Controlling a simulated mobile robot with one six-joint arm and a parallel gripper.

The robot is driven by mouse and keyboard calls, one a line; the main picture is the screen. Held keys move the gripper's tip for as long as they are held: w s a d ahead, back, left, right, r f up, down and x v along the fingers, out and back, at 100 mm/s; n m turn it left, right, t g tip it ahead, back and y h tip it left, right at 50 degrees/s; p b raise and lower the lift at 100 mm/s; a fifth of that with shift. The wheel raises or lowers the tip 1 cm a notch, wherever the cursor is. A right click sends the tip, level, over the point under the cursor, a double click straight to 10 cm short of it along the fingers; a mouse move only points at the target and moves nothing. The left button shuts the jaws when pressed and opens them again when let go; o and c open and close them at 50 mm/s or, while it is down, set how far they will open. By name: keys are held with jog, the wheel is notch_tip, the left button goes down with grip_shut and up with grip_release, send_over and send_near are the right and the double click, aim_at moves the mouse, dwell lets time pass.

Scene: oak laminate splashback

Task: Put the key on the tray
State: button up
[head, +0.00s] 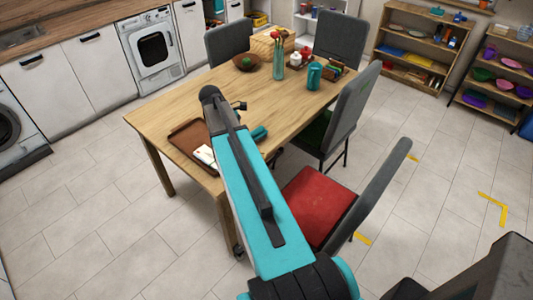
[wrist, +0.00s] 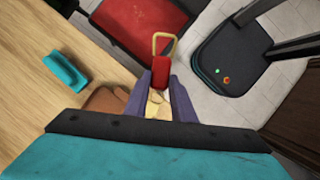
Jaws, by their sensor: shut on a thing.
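My gripper (wrist: 157,100) shows in the wrist view, its purple fingers shut on the key (wrist: 162,76). The key has a red body and a yellow loop at its far end; its pale yellow lower part is between the fingers. In the head view my arm hides the gripper and the key. The brown tray (head: 183,141) lies on the table near its front edge, partly behind my arm, with a white item (head: 206,156) on it. A brown corner, apparently the tray (wrist: 103,98), shows beside the left finger in the wrist view. I cannot tell the key's height above it.
A teal item (head: 260,133) lies on the wooden table (head: 160,113) right of my arm. A teal vase (head: 279,66), a bowl (head: 246,62) and a teal mug (head: 314,75) stand at the far end. A red-seated chair (head: 318,205) is at the right. The table's left part is clear.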

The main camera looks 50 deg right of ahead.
jog(key=w+a+r+n+b, duration=0.1)
jog(key=w+a+r, duration=0.2)
jog(key=a, duration=0.7)
jog(key=w+a+r+n+b, duration=0.1)
jog(key=w+a+r, duration=0.2)
jog(key=a, duration=0.8)
jog(key=w+a+r+n+t+h+b, duration=0.1)
jog(key=w+a+r, duration=0.2)
jog(key=w+a, duration=0.3)
jog(key=a, duration=0.5)
jog(key=shift+w+a+n, duration=0.15)
jog(key=shift+a+n, duration=0.05)
jog(key=shift+n, duration=0.2)
